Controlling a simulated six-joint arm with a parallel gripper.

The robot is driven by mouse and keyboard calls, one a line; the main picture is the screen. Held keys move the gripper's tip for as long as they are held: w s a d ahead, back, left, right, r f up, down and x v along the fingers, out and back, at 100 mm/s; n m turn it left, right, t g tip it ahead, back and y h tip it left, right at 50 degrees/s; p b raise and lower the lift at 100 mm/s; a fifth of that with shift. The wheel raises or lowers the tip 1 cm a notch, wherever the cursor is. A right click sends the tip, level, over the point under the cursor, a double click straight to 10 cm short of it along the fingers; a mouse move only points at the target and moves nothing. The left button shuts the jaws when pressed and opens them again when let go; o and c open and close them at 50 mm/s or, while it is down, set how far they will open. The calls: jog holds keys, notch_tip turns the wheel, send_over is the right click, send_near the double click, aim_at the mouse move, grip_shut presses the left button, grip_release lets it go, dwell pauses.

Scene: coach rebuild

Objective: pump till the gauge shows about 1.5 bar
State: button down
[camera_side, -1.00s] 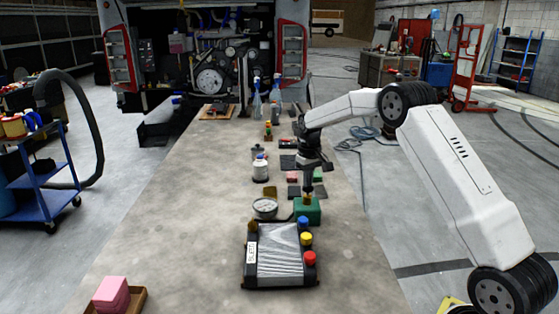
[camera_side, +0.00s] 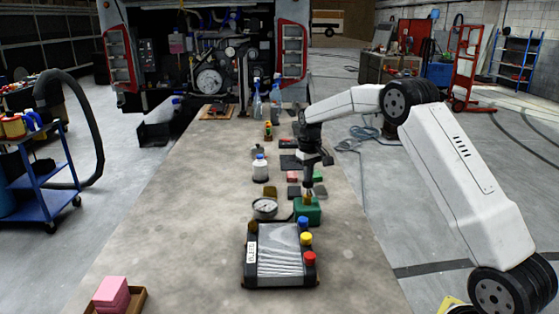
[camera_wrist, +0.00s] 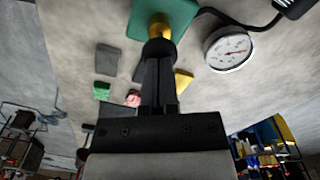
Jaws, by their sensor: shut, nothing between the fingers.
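The green pump block (camera_side: 307,214) stands on the bench behind the radiator, with a brass plunger knob on top. In the wrist view the green block (camera_wrist: 182,14) is at the top, and the brass knob (camera_wrist: 159,28) shows just beyond my fingertips. My gripper (camera_side: 308,191) points down over the knob with its fingers shut and nothing between them; they look at or very near its top, and I cannot tell if they touch. The round white gauge (camera_side: 264,207) is left of the pump. In the wrist view the gauge (camera_wrist: 228,49) shows a red needle; its numbers are too small to read.
A finned radiator (camera_side: 280,256) with blue, yellow and red caps stands in front of the pump. A white bottle (camera_side: 260,170) and several small blocks lie behind. A pink block (camera_side: 112,293) sits in a tray at front left. The bench's left side is clear.

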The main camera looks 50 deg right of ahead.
jog(key=shift+f, duration=1.5)
jog(key=shift+r, duration=1.55)
jog(key=shift+r, duration=3.45)
jog(key=shift+r, duration=0.8)
